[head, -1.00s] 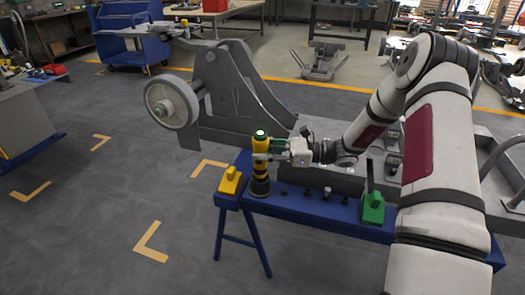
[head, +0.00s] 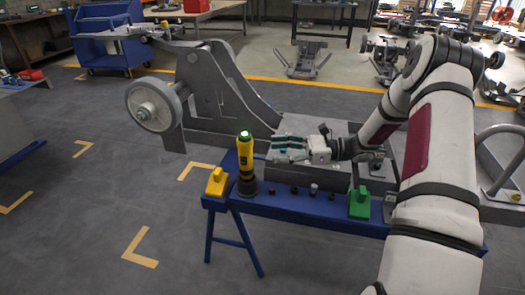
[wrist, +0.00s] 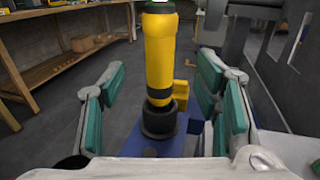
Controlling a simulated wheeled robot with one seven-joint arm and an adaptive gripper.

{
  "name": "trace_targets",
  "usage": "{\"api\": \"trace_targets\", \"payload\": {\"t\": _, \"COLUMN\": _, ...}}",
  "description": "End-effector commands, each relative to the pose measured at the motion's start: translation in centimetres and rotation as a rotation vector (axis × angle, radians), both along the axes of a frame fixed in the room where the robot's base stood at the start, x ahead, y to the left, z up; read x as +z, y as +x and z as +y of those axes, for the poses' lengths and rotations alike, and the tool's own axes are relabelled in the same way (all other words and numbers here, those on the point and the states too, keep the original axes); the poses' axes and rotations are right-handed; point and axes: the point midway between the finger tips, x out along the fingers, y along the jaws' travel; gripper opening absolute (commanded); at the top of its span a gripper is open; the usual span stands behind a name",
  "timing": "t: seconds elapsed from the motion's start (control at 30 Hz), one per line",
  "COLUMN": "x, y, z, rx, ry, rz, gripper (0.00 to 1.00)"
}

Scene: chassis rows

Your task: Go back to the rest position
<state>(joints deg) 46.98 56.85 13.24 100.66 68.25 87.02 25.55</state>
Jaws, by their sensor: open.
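My gripper (head: 284,149) is open and empty, just right of the yellow and black tool (head: 245,160) in the head view. The tool stands upright in a dark round holder (head: 247,188) at the left end of the blue bench (head: 300,211), with a green light on its top. In the wrist view the tool (wrist: 160,55) stands ahead, between the lines of the two teal-padded fingers and beyond them. The fingers are apart and do not touch it.
A yellow block (head: 215,182) and a green block (head: 360,204) sit on the bench, with several small dark pegs between them. A grey chassis with a wheel (head: 153,104) stands behind.

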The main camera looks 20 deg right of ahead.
Motion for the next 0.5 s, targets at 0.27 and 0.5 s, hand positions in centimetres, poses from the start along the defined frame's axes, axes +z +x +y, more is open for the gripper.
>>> {"api": "trace_targets", "payload": {"t": 0.27, "x": 0.0, "y": -0.9, "z": -2.4, "rx": 0.0, "ry": 0.001, "rz": -0.001, "gripper": 0.57}}
{"api": "trace_targets", "payload": {"t": 0.5, "x": 0.8, "y": -1.2, "z": -1.7, "rx": 0.027, "ry": -0.026, "rz": -0.011, "gripper": 0.57}}
